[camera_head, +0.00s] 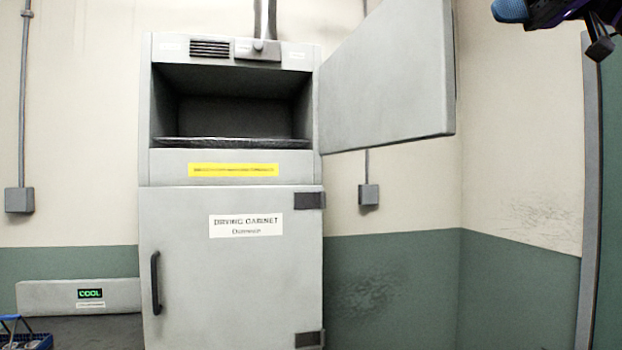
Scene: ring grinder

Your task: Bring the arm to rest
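Part of my arm shows at the top right corner, dark with a blue rounded piece and purple edges. The end of my gripper (600,46) seems to be the small dark block hanging below it, high up and apart from everything else. Most of the arm and gripper is cut off by the top edge. I cannot tell whether the gripper is open or shut, or whether it holds anything.
A tall grey drying cabinet (180,270) stands left of centre. Its upper door (390,75) hangs open to the right; its upper compartment (230,105) looks empty above a shelf. A "COOL" panel (50,297) and blue basket (25,335) are at lower left.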

